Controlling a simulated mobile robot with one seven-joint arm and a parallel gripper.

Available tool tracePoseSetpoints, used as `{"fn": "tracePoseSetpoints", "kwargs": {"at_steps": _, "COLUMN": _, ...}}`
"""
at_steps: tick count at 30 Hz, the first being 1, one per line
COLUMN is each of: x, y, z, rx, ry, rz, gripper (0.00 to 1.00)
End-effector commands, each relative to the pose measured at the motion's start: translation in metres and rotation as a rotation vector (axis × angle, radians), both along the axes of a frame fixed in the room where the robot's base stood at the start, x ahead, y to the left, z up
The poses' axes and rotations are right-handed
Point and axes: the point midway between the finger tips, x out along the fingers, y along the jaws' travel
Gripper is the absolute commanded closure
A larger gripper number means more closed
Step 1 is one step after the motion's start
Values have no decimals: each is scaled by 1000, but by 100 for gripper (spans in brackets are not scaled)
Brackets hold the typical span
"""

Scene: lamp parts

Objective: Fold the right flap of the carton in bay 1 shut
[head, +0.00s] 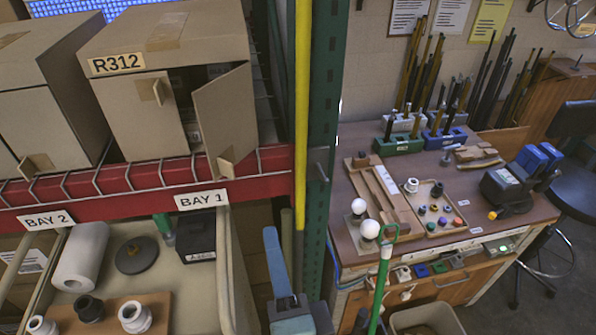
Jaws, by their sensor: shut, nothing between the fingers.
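The carton (165,32) labelled R312 stands on the upper shelf above the BAY 1 sign (201,197). Its left flap (137,120) lies shut across the front and carries a tan tab near its top right corner. Its right flap (224,112) stands swung outward, with a tan tab (229,162) at its lower corner. A dark gap between the flaps shows part of the contents, too small to tell.
A second carton (38,110) stands close on the left. A red shelf beam (140,186) with wire mesh runs below. A yellow pole (302,110) and green upright (325,110) stand right of the open flap. A blue object (277,262) rises below. A workbench (462,238) stands right.

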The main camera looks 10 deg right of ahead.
Motion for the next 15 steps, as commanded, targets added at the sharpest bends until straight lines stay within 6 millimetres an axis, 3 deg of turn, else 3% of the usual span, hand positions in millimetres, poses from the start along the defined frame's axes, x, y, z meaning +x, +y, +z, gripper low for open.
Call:
{"fn": "tracePoseSetpoints", "kwargs": {"at_steps": 5, "x": -6, "y": 5, "z": 1, "rx": -1, "ry": -2, "rz": 16, "gripper": 100}}
{"fn": "tracePoseSetpoints", "kwargs": {"at_steps": 13, "x": 17, "y": 5, "z": 0, "rx": -2, "ry": -6, "rz": 14, "gripper": 100}}
{"fn": "tracePoseSetpoints", "kwargs": {"at_steps": 15, "x": 31, "y": 6, "z": 7, "rx": 0, "ry": -2, "rz": 15, "gripper": 100}}
